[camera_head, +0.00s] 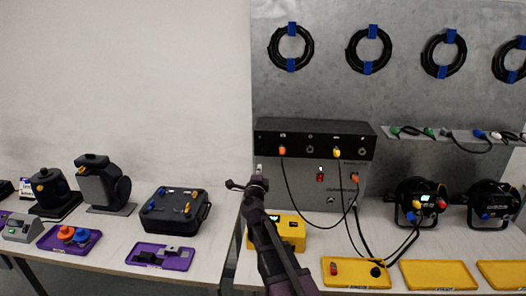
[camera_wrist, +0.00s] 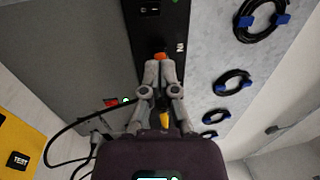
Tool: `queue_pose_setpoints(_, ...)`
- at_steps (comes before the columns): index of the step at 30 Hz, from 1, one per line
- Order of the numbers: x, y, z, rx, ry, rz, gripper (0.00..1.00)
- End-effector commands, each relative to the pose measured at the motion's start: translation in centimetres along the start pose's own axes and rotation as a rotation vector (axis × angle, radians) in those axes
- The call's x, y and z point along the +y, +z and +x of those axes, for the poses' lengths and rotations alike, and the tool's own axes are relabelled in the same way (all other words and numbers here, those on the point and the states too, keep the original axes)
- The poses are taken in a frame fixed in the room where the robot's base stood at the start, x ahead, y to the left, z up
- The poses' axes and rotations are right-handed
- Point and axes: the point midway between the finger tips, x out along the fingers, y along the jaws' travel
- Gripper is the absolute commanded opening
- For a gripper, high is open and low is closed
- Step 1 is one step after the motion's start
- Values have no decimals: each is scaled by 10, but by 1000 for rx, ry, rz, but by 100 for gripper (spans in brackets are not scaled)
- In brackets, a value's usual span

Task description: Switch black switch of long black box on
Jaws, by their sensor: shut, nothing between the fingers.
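The long black box (camera_head: 315,128) is mounted at the top of a grey panel in the head view. An orange plug (camera_head: 282,150) and a yellow plug (camera_head: 337,152) sit in its front. In the wrist view the box (camera_wrist: 172,30) runs down from the top edge, with a black switch (camera_wrist: 150,9) at the top; its position is too small to tell. My gripper (camera_head: 258,170) is shut and empty, below the box's left end. In the wrist view its closed fingertips (camera_wrist: 160,62) appear just below the orange plug (camera_wrist: 160,56); contact cannot be told.
Black cables hang from the plugs in front of the grey panel (camera_head: 318,203). Yellow trays (camera_head: 440,275) and black lamps (camera_head: 418,203) are at the right. A black case (camera_head: 174,212) stands on the left table.

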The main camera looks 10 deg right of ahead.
Motion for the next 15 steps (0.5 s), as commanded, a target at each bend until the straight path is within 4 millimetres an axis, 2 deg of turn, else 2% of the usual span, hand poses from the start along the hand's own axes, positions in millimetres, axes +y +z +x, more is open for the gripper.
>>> queue_pose_setpoints(8,0,1,12,0,0,-1,0)
queue_pose_setpoints(15,0,1,41,-1,1,-1,0)
